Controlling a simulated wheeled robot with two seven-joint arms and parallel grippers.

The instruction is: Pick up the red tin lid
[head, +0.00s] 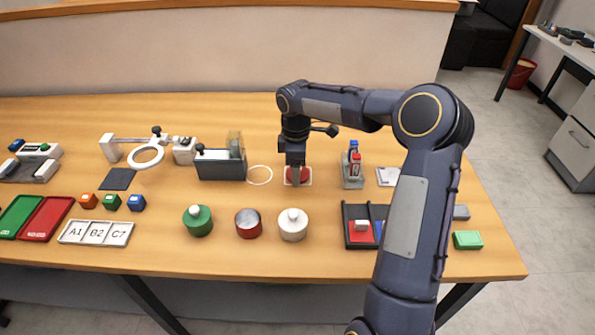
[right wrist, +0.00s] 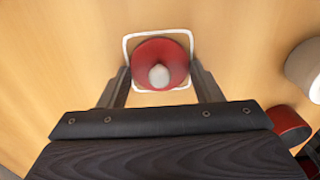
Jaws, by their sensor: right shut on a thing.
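The red tin lid (head: 298,176) is round with a pale knob and sits at the white-outlined square (head: 288,183) near the middle of the table. In the right wrist view the lid (right wrist: 145,55) lies inside the white outline (right wrist: 127,40), with its knob facing the camera. My right gripper (head: 296,165) points down over it; its fingers (right wrist: 160,75) are on opposite sides of the lid and shut on it. I cannot tell whether the lid touches the table. My left gripper is not in view.
A green tin (head: 197,222) and a white tin (head: 292,228) with lids flank the red body. A dark grey box device (head: 220,166) stands left of my gripper, and a rack with small bottles (head: 353,172) to the right. A dark divided tray (head: 352,211) is at the front right.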

